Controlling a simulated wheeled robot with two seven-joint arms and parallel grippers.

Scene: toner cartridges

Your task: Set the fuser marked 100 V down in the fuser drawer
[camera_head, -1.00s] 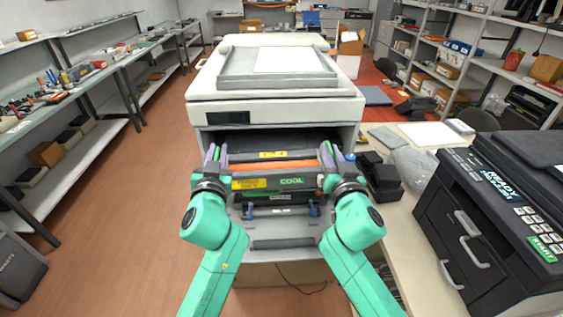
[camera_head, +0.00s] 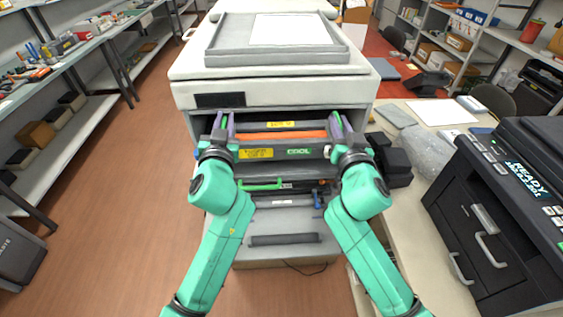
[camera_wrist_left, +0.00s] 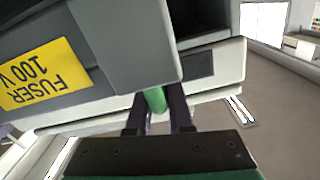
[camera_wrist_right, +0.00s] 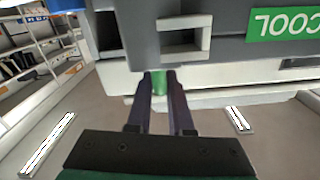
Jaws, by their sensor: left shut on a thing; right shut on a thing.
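The fuser (camera_head: 275,151) is a grey unit with an orange strip, yellow labels and a green COOL label. Its yellow label (camera_wrist_left: 38,75) reads FUSER 100 V in the left wrist view. My left gripper (camera_head: 222,132) is shut on a green grip (camera_wrist_left: 155,98) at its left end. My right gripper (camera_head: 345,132) is shut on a green grip (camera_wrist_right: 158,82) at its right end. The fuser looks level, in front of the printer's dark opening. The open drawer (camera_head: 285,225) extends below it, with a green lever (camera_head: 262,185) and blue lever (camera_head: 318,200). The fuser's underside is hidden.
The white printer (camera_head: 270,88) stands directly behind the fuser. Black blocks (camera_head: 390,160) lie on the bench to the right, near a plastic bag (camera_head: 425,155). A black machine (camera_head: 505,200) stands at the right.

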